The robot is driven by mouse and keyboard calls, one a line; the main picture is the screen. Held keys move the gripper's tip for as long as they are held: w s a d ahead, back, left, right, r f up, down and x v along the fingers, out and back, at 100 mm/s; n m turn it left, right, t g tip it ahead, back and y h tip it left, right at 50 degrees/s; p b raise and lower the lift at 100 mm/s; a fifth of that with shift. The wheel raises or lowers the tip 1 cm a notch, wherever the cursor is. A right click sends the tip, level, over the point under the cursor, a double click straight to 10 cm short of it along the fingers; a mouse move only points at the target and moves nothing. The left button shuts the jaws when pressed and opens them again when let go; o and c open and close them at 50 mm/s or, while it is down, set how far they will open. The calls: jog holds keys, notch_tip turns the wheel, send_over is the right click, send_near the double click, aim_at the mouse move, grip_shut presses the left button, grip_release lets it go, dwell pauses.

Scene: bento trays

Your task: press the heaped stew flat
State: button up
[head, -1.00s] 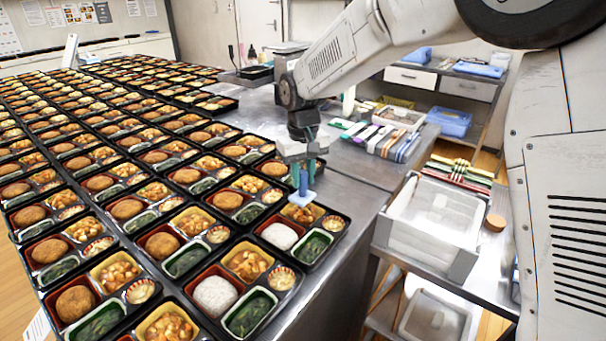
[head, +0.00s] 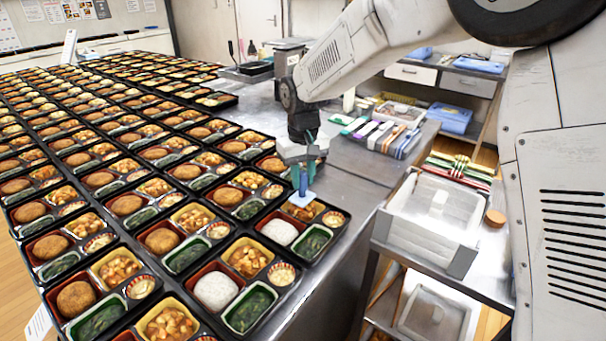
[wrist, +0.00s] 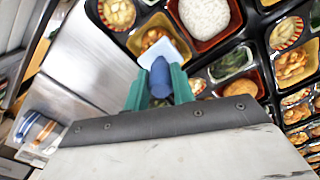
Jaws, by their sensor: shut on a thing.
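My gripper (head: 303,163) is shut on the blue handle of a presser (head: 303,184). The presser points down and has a pale square plate (head: 302,199) at its lower end. The plate is over the stew (head: 301,213) in the back compartment of the bento tray (head: 265,245) nearest the right table edge. The plate hides part of the stew, and I cannot tell whether they touch. In the wrist view the stew (wrist: 149,38) shows orange-brown beyond the plate (wrist: 176,48), between the rice and a small striped cup.
Rows of filled bento trays (head: 110,180) cover the table to the left. White rice (head: 279,232), greens (head: 312,240) and a striped cup (head: 333,218) share the tray. Bare steel table (head: 345,255) lies to the right.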

jog(key=shift+f, duration=1.45)
dwell(4.5)
jog(key=shift+r, duration=0.1)
jog(key=shift+r, duration=3.9)
